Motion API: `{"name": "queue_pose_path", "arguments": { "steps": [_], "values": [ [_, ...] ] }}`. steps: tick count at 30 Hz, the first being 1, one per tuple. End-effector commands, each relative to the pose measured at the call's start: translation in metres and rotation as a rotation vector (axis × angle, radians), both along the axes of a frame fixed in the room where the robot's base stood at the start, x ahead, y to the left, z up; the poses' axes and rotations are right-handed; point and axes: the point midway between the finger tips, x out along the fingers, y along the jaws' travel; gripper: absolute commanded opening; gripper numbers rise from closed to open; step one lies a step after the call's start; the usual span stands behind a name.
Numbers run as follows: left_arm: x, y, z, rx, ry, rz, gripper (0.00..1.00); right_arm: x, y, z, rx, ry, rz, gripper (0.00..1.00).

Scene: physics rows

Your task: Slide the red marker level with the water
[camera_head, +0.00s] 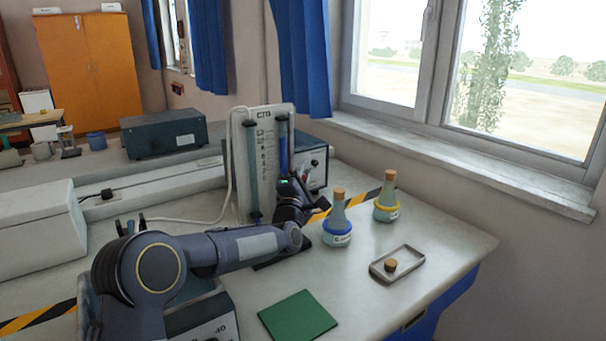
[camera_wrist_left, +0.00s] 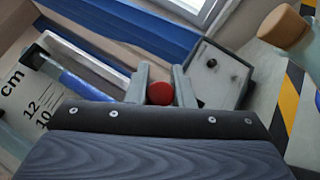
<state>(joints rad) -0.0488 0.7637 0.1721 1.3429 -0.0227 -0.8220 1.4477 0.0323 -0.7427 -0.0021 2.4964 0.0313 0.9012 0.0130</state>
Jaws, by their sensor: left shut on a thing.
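A white board (camera_head: 243,165) with a cm scale stands upright on the bench. A clear tube with blue water (camera_head: 283,150) runs up its right side; the water also shows in the left wrist view (camera_wrist_left: 84,86), beside the scale numbers. The red marker (camera_wrist_left: 160,92) is a small round knob between the two grey fingers of my left gripper (camera_head: 286,188). The gripper is shut on it, in front of the lower right of the board. My right gripper is not in view.
A control box (camera_head: 314,167) stands behind the board. Two corked flasks (camera_head: 337,228) (camera_head: 386,205) stand right of my gripper. A tray (camera_head: 410,266) with a cork and a green mat (camera_head: 297,315) lie nearer. The bench between them is bare.

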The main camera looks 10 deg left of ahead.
Motion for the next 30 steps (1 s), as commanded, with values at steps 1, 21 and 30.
{"name": "queue_pose_path", "arguments": {
  "steps": [1, 21, 30],
  "values": [
    [0.0, 0.0, -0.001, 0.0, 0.002, -0.001, 0.0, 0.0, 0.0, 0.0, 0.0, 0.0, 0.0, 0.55],
    [0.0, 0.0, 0.101, -0.001, 0.001, -0.002, 0.0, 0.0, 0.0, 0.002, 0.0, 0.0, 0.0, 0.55],
    [0.0, -0.001, 0.1, -0.001, 0.001, -0.002, 0.26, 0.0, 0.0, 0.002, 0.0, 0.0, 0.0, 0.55]
  ]
}}
